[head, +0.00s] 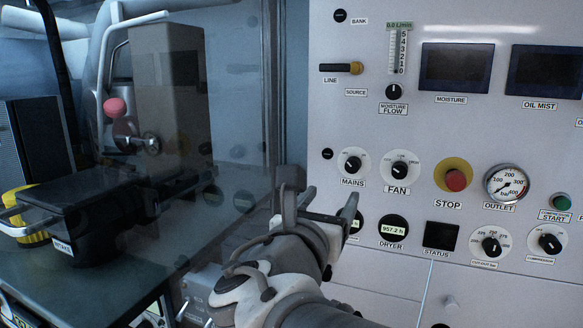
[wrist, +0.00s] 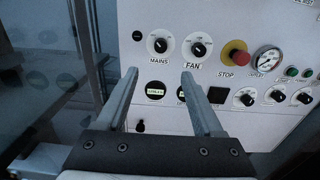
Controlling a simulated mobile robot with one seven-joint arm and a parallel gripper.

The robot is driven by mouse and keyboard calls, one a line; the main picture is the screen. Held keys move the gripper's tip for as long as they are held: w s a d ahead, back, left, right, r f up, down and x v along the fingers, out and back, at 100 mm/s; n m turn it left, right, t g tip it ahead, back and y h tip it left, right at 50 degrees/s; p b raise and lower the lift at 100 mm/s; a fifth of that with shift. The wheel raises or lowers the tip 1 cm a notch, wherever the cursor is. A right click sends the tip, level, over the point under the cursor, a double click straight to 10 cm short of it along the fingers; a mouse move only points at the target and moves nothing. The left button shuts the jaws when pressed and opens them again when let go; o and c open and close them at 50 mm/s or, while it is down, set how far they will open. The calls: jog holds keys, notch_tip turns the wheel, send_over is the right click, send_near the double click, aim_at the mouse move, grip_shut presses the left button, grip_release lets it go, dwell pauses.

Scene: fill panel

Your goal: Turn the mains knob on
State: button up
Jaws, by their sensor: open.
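The mains knob (head: 352,164) is a small black knob on a white round dial, above the label MAINS, on the white panel. It also shows in the wrist view (wrist: 159,45), ahead of the left finger's tip. My gripper (head: 322,200) is open and empty, below and left of the mains knob in the head view. In the wrist view my gripper (wrist: 159,75) has its two fingers apart, pointing at the panel just below the mains and fan knobs. Nothing is between the fingers, and they appear clear of the knob.
The fan knob (head: 399,169) is just right of the mains knob. A red stop button (head: 456,180) and an outlet gauge (head: 507,184) are farther right. The dryer display (head: 393,228) is below. A transparent pane and dark machinery (head: 95,215) stand at left.

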aim_at(352, 167)
jog(key=p+x, duration=0.1)
jog(key=x, duration=1.5)
jog(key=shift+w+d+p, duration=0.1)
jog(key=shift+w+p, duration=0.15)
jog(key=shift+p, duration=0.1)
grip_shut()
